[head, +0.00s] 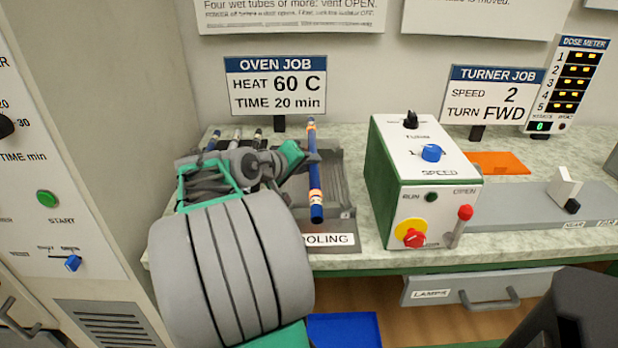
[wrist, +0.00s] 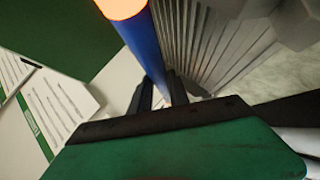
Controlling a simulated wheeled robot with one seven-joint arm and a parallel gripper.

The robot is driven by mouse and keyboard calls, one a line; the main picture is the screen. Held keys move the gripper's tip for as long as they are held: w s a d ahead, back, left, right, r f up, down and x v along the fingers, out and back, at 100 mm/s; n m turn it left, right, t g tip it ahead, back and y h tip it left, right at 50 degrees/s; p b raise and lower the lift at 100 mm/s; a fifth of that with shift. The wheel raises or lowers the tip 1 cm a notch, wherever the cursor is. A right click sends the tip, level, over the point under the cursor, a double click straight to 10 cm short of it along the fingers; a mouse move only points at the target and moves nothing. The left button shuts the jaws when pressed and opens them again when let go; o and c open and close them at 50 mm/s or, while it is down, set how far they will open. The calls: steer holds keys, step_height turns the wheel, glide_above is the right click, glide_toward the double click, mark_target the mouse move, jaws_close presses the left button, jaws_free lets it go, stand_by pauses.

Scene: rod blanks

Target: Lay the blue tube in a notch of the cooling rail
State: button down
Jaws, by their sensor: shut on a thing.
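The blue tube (head: 314,180), with orange bands, is over the cooling rail (head: 337,190) in the head view, running from back to front. My gripper (head: 305,158) is shut on it around its middle. In the wrist view the tube (wrist: 148,50) stands between the two dark fingers (wrist: 162,92), its orange band towards the top. The grey notched rail (wrist: 215,50) fans out beside it there. My arm hides the left part of the rail in the head view. I cannot tell whether the tube touches the rail.
Several other rods (head: 235,138) lie at the back left behind my arm. The green and white turner box (head: 412,180) stands close to the right of the rail. The oven (head: 60,200) is at the left. An orange plate (head: 497,163) lies at the back right.

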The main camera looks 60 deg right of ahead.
step_height(320, 180, down, 3)
steer(key=shift+d+f+b, duration=0.1)
steer(key=shift+f+b, duration=0.1)
steer(key=shift+b, duration=0.2)
steer(key=shift+f, duration=0.2)
steer(key=c, duration=1.3)
jaws_free()
steer(key=shift+o, duration=0.2)
steer(key=shift+r, duration=0.2)
steer(key=shift+a+r, duration=0.2)
steer(key=shift+a, duration=0.15)
steer(key=p+v, duration=0.2)
steer(key=v, duration=0.9)
